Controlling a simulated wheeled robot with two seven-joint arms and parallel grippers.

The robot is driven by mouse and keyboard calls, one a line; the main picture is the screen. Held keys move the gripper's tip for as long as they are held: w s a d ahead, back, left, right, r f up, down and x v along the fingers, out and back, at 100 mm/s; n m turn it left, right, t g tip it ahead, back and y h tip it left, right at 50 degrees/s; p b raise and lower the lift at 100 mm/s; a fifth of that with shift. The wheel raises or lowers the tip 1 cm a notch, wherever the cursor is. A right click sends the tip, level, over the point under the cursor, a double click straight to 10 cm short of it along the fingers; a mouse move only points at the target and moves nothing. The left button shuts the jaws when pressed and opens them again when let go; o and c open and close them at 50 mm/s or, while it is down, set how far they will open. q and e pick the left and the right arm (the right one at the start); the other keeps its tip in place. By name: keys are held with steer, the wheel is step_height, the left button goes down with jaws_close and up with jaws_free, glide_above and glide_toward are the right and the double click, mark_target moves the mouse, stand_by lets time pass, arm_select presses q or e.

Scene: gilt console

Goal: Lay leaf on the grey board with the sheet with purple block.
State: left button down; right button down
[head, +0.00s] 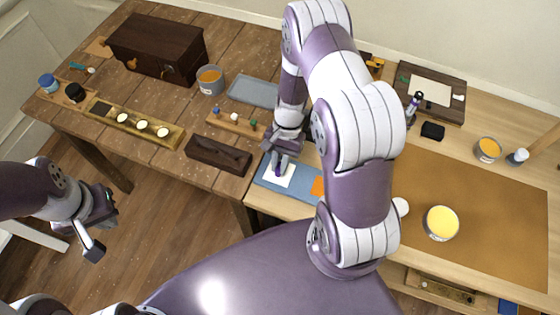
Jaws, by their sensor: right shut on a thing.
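The white sheet (287,181) lies over the blue mat (305,193), with its small purple block (278,172) under my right gripper. My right gripper (280,163) points down and is shut on that block; its fingers partly hide it. Whether the sheet touches the mat or is just above it, I cannot tell. The grey board (254,91) lies flat on the dark table, behind and left of my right gripper, and looks bare; my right arm hides its right end. My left gripper (98,225) is open and empty, off the dark table's front edge.
An orange sheet (318,186) lies on the mat, partly behind my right arm. A dark chest (157,48) is at the back left.

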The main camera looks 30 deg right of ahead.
step_height(320, 180, up, 7)
steer(key=p, duration=0.5)
steer(key=shift+p, duration=0.4)
steer(key=shift+f, duration=0.1)
